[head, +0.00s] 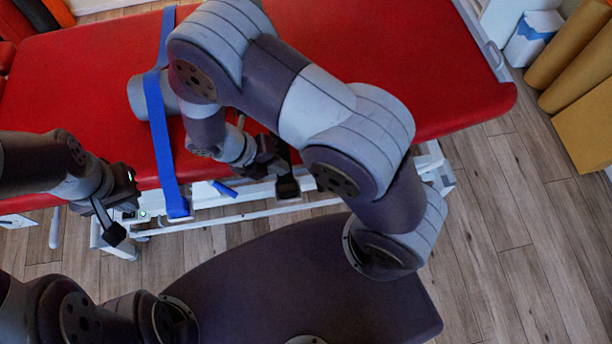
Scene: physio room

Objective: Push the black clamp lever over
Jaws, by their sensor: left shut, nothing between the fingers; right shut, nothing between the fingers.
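The red treatment table (445,70) spans the back, with a white frame and rail along its near side. My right gripper (287,186) is shut and empty at the table's near edge, its dark tip in front of the white rail. I cannot make out the black clamp lever apart from the dark parts of this gripper, and my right arm covers much of the table edge there. My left gripper (114,234) is shut and empty, lower left, in front of the table's frame and apart from the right gripper.
A blue strap (160,140) runs across the table and hangs over its near edge. A small blue handle (224,188) sticks out below the edge. Yellow rolls (566,45) and a white-and-blue box (533,35) stand at the upper right. The wooden floor at right is clear.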

